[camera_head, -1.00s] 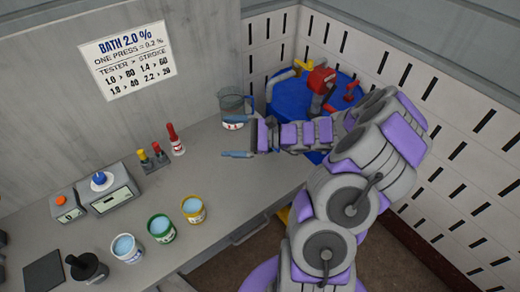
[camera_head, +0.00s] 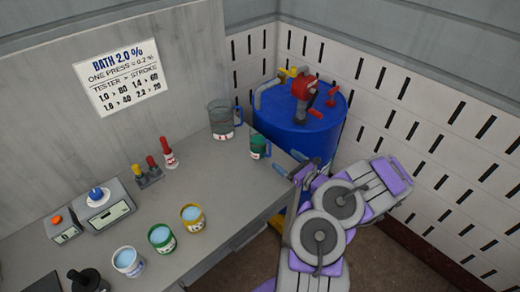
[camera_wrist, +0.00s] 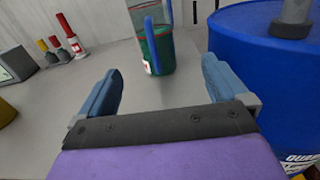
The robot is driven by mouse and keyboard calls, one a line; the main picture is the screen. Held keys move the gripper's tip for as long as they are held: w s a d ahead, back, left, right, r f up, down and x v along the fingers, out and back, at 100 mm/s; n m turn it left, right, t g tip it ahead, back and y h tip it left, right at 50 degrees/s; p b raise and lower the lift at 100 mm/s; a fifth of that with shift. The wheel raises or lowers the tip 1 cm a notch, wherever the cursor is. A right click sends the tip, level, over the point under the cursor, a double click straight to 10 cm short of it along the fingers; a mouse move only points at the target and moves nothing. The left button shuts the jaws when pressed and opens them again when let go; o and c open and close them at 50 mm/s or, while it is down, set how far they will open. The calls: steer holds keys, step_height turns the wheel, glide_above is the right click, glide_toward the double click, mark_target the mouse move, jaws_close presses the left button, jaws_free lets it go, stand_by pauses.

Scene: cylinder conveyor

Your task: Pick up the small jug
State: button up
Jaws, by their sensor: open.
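The small jug (camera_head: 257,148) is green with a blue handle and a white label. It stands upright on the grey bench near its right end. In the wrist view the small jug (camera_wrist: 158,52) is ahead of my gripper (camera_wrist: 160,70), roughly centred between the two blue fingers and beyond their tips. My gripper (camera_head: 289,164) is open and empty, to the right of the jug in the head view, and does not touch it.
A blue drum (camera_head: 318,135) with a red pump stands beyond the bench's right end. Dropper bottles (camera_head: 168,154), testers (camera_head: 103,207) and colored cups (camera_head: 161,237) stand farther left on the bench (camera_head: 215,185). A slotted white wall (camera_head: 415,120) is at the right.

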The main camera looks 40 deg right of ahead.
mark_target(266, 146)
steer(key=w, duration=0.3)
steer(key=shift+w+d+f+b, duration=0.1)
steer(key=shift+w+f+b, duration=0.05)
steer(key=shift+w+b, duration=0.2)
steer(key=w+a, duration=0.1)
steer(key=w, duration=0.1)
steer(key=w+a+r, duration=0.1)
steer(key=w+a, duration=0.1)
steer(key=shift+a+b, duration=0.1)
steer(key=shift+b, duration=0.25)
steer(key=w, duration=0.1)
steer(key=w+d+f, duration=0.1)
steer(key=w+d+b, duration=0.1)
steer(key=shift+w+f, duration=0.1)
steer(key=shift+f, duration=0.15)
steer(key=shift+w+b, duration=0.3)
steer(key=shift+w, duration=0.65)
steer(key=shift+w+a+r, duration=0.1)
steer(key=shift+a+r, duration=0.1)
steer(key=shift+a, duration=0.3)
steer(key=shift+a+r, duration=0.2)
steer(key=shift+a, duration=0.25)
steer(key=shift+d, duration=0.15)
steer(key=shift+c, duration=1)
steer(key=shift+d+f, duration=0.25)
steer(key=shift+d, duration=0.5)
steer(key=c, duration=0.5)
steer(key=shift+a+r, duration=0.2)
steer(key=shift+a, duration=0.4)
steer(key=c, duration=0.5)
